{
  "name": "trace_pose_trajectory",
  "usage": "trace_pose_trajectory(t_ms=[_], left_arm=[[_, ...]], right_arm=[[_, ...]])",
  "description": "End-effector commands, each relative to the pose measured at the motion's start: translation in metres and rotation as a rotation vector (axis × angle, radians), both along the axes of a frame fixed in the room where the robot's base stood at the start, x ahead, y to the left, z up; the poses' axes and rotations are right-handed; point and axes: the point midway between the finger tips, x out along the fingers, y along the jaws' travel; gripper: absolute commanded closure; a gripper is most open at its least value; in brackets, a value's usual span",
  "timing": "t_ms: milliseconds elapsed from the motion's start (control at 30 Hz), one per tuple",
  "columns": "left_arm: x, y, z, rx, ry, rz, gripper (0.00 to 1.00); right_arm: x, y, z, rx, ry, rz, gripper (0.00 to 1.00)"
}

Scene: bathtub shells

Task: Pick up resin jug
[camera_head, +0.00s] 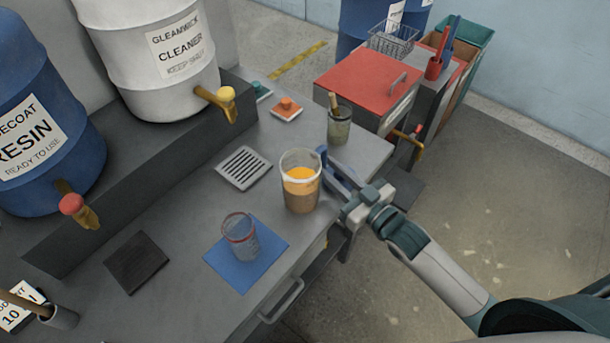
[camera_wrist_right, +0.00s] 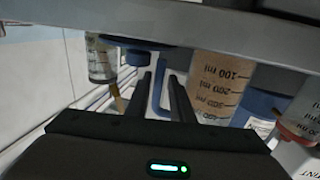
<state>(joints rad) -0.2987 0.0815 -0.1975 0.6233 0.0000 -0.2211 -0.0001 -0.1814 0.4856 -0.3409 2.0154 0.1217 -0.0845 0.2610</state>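A clear jug with amber liquid (camera_head: 300,188) and a blue handle stands upright near the front edge of the grey bench; I take it for the resin jug. It also shows in the right wrist view (camera_wrist_right: 222,85), with volume marks. My right gripper (camera_head: 345,190) is at the handle side of this jug. In the right wrist view its two dark fingers (camera_wrist_right: 163,90) are apart, with the blue handle (camera_wrist_right: 158,100) seen between them; contact is not clear. A second clear jug with a red rim (camera_head: 241,240) stands on a blue mat (camera_head: 222,262). My left gripper is not in view.
A cup with a brush (camera_head: 339,126) stands behind the jug. A vent grille (camera_head: 243,167) and dark pad (camera_head: 136,262) lie on the bench. A blue resin drum (camera_head: 40,110) and white cleaner drum (camera_head: 150,60) stand on a raised ledge. A red-topped cabinet (camera_head: 365,80) is beyond.

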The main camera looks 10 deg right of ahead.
Motion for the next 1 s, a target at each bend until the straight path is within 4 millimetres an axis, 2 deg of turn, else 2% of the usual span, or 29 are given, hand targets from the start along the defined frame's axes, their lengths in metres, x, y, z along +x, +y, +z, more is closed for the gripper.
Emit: trace_pose_trajectory(t_ms=[133,633,867,1000], left_arm=[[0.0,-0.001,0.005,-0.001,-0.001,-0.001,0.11],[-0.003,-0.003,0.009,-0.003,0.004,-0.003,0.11],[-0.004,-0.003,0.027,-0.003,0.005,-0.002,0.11],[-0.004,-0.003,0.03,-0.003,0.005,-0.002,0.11]], right_arm=[[0.011,0.005,0.001,-0.001,0.0,0.0,0.79],[0.017,0.008,0.003,0.0,0.0,0.0,0.79],[0.042,0.019,0.01,0.0,0.0,-0.001,0.79],[0.055,0.026,0.007,0.0,0.0,-0.001,0.79]])
